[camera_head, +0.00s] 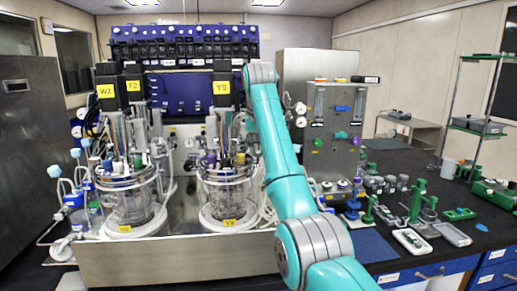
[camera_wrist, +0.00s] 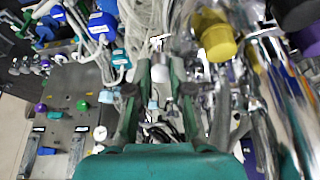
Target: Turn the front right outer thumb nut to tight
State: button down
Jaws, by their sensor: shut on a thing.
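Two glass vessels stand on the steel bench unit in the head view, a left one (camera_head: 128,197) and a right one (camera_head: 228,190). In the wrist view my gripper (camera_wrist: 160,66) points into a crowd of tubes and metal fittings. Its two green fingers are closed on a small pale metal piece (camera_wrist: 160,74), which fits the thumb nut. Its shape and how far it is turned are too small to tell. In the head view my teal arm reaches up beside the right vessel, and my gripper is hidden behind it.
Tubes and cables crowd close around my gripper. A yellow cap (camera_wrist: 219,42) is near on the right in the wrist view. A grey valve panel (camera_head: 333,130) stands right of my arm. Several small green tools and trays (camera_head: 413,241) lie on the black bench at right.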

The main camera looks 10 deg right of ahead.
jog(key=shift+a+m+h, duration=0.15)
jog(key=shift+m+h, duration=0.25)
jog(key=shift+m, duration=0.8)
jog(key=c, duration=1)
grip_release()
jog(key=shift+c, duration=0.2)
notch_tip(320, 180, up, 10)
